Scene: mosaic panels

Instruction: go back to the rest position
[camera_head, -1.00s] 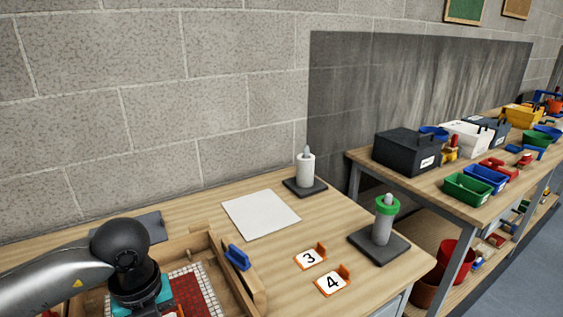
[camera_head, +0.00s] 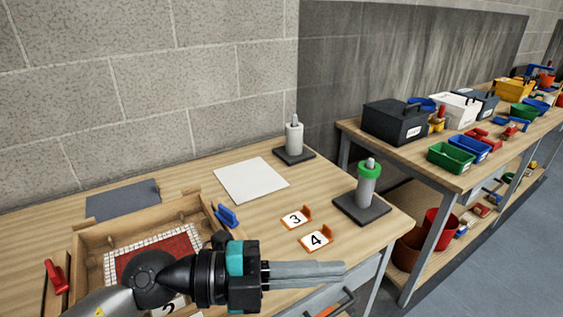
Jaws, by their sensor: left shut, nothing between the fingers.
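My left gripper (camera_head: 335,273) is at the bottom of the head view, pointing right, with its long grey fingers shut and empty. It shows over the front right edge of the table, apart from the things on it. My left arm comes in from the bottom left and covers the near part of a wooden frame (camera_head: 86,243). Inside the frame is a mosaic panel (camera_head: 182,243) with a red field and a white border. My right gripper is not in view.
A red clamp (camera_head: 56,277) and a blue clamp (camera_head: 227,216) sit at the frame. A side bench holds boxes.

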